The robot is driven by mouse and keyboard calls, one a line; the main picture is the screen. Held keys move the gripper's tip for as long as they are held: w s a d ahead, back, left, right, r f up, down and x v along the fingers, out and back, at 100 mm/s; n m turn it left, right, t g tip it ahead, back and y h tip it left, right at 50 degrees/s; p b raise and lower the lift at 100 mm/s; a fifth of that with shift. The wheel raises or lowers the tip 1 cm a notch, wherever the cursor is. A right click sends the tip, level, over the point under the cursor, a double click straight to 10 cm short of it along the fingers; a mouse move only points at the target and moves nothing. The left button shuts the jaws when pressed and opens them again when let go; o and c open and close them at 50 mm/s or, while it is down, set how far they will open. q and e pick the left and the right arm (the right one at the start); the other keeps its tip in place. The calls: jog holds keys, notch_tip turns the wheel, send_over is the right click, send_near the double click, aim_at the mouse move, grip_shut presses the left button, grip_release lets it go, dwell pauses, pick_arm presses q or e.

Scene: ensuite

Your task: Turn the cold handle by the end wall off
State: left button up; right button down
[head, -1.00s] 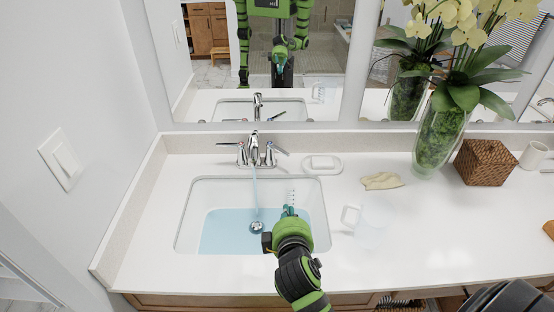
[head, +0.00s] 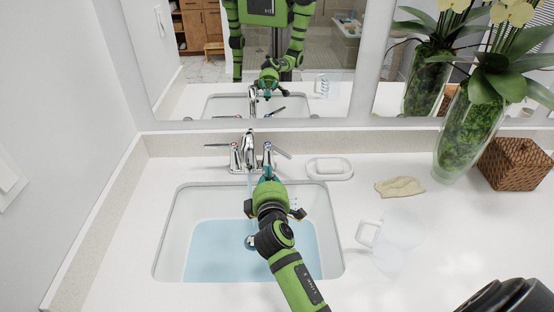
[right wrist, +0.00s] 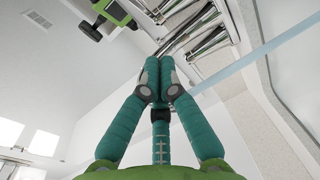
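The faucet (head: 249,148) stands behind the sink with a lever handle on each side. The left handle (head: 233,155), nearer the end wall, has its lever pointing left. The right handle (head: 268,153) has its lever pointing right. A thin water stream runs from the spout; it also shows in the right wrist view as a pale blue band (right wrist: 255,56). My right gripper (head: 267,178) is over the back of the sink, just in front of the right handle. Its fingers (right wrist: 152,68) are together with nothing visible between them. Contact with the faucet cannot be told. My left gripper is out of view.
The sink (head: 166,240) holds blue water. The end wall (head: 60,100) is left, the mirror behind.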

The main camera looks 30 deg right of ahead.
aim_at(277, 152)
jog(key=w+d, duration=0.1)
jog(key=w+d+p, duration=0.1)
jog(key=w+d, duration=0.1)
jog(key=w+d+f, duration=0.1)
jog(key=d, duration=0.1)
jog(key=shift+w, duration=0.15)
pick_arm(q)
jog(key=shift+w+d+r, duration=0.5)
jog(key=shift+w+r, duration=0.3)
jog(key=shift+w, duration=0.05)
pick_arm(e)
jog(key=shift+d+r+p, duration=0.1)
jog(key=shift+d+p, duration=0.05)
jog(key=shift+p, duration=0.4)
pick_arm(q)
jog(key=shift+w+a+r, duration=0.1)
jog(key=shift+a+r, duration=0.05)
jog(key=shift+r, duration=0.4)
pick_arm(e)
jog(key=shift+d+n+y, duration=0.1)
jog(key=shift+n+y, duration=0.2)
jog(key=shift+y, duration=0.2)
